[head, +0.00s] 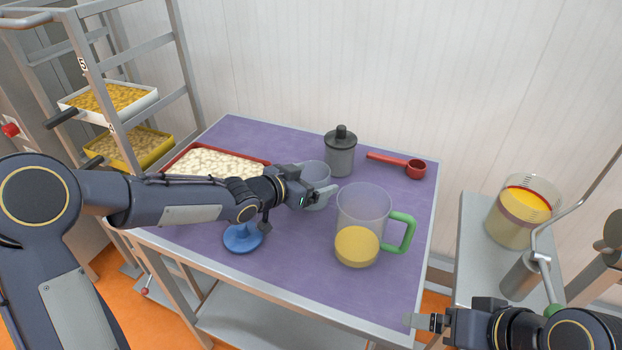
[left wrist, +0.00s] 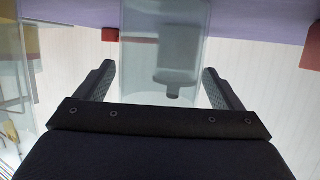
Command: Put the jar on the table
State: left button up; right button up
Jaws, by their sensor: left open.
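A clear, empty-looking jar (head: 315,172) appears to stand on the purple table (head: 390,292), behind my left gripper. My left gripper (head: 326,194) is open. In the left wrist view, which looks upside down, the jar (left wrist: 135,75) lies between the two spread fingers (left wrist: 160,88). A gap shows on at least one side, and I cannot tell whether a finger touches it. Its lower front is partly hidden by the gripper in the head view. My right gripper (head: 424,321) is at the lower right, away from the jar; its jaws are unclear.
A clear pitcher (head: 364,205) with a green handle stands right of the jar. A grey lidded canister (head: 340,157) and red scoop (head: 410,167) are behind. A red-rimmed tray (head: 262,160) and blue round object (head: 243,237) are left. A side stand (head: 474,255) holds a yellow-filled container (head: 520,215).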

pick_arm(q)
jog(key=s+a+r+n+y+p, duration=0.1)
jog(key=s+a+r+n+y, duration=0.15)
jog(key=s+a, duration=0.45)
jog(key=s+a+r+n+y+p, duration=0.1)
jog(key=s+a+n+y, duration=0.15)
jog(key=s+a, duration=0.4)
jog(key=s+a+r+n+y+p, duration=0.15)
jog(key=s+a+y, duration=0.3)
jog(key=a, duration=0.55)
jog(key=s+d+n+g+h, duration=0.3)
jog(key=s+n+g, duration=0.1)
jog(key=s, duration=1.2)
jog(key=shift+s+f, duration=0.25)
jog(key=shift+f, duration=0.2)
pick_arm(e)
notch_tip(320, 180, up, 3)
jog(key=shift+r, duration=0.2)
pick_arm(q)
jog(key=shift+h, duration=0.25)
jog(key=shift+c, duration=0.4)
pick_arm(e)
jog(key=shift+c, duration=0.5)
